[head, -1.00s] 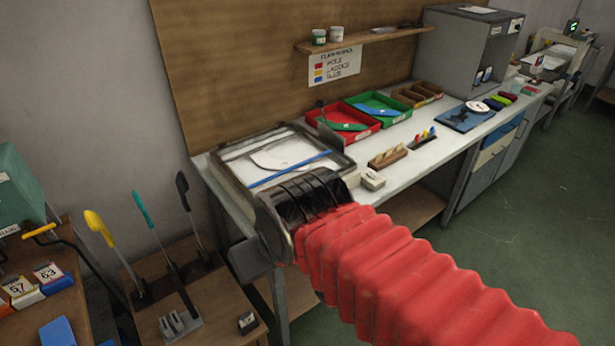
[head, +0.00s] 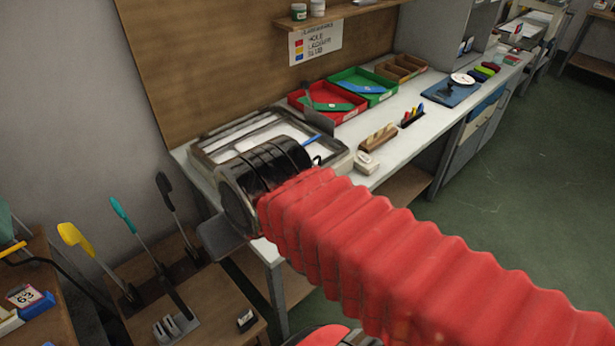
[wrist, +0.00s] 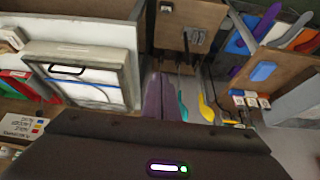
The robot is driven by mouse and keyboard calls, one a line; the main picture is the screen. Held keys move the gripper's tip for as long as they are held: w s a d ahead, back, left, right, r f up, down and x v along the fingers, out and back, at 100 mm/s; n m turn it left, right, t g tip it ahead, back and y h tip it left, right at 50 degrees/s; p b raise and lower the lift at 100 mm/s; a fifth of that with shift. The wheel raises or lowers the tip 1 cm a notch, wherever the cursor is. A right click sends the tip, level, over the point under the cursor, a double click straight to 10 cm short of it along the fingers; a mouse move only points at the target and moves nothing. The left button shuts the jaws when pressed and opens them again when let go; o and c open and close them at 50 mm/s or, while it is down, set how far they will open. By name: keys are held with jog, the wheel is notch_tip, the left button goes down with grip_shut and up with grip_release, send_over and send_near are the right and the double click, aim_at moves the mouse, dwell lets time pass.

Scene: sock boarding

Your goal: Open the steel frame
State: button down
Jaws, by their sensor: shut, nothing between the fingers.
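The steel frame (head: 205,168) lies flat on the bench at the wall end, a grey rectangle around pale panels, with a blue strip (head: 320,143) on it. My arm's black end hides its front part in the head view. The frame also shows at the left of the wrist view (wrist: 128,78), with a black handle (wrist: 67,69) along one side. It looks closed. My gripper (wrist: 165,128) shows as a dark body across the bottom of the wrist view.
Red (head: 335,112) and green (head: 374,78) trays stand beyond the frame. A wooden block (head: 378,137) and a small white box (head: 366,163) sit near the bench's front edge. A low table (head: 215,305) holds upright yellow, teal and black tools. Green floor is clear at right.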

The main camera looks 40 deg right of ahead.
jog(key=w+d+f+m+y, duration=0.25)
jog(key=f+m, duration=0.25)
jog(key=m, duration=0.3)
jog(key=w+d+f+m+y, duration=0.2)
jog(key=f+m+y, duration=0.25)
jog(key=m, duration=0.45)
jog(key=d+f+m+t+h, duration=0.3)
jog(key=d+m, duration=0.6)
jog(key=d, duration=0.3)
jog(key=d+f+m+t+h, duration=0.3)
jog(key=d+m+t, duration=0.2)
jog(key=d+m, duration=0.4)
jog(key=d, duration=0.4)
jog(key=shift+s+f+m+h, duration=0.15)
jog(key=shift+f+m+h, duration=0.15)
jog(key=shift+m, duration=0.1)
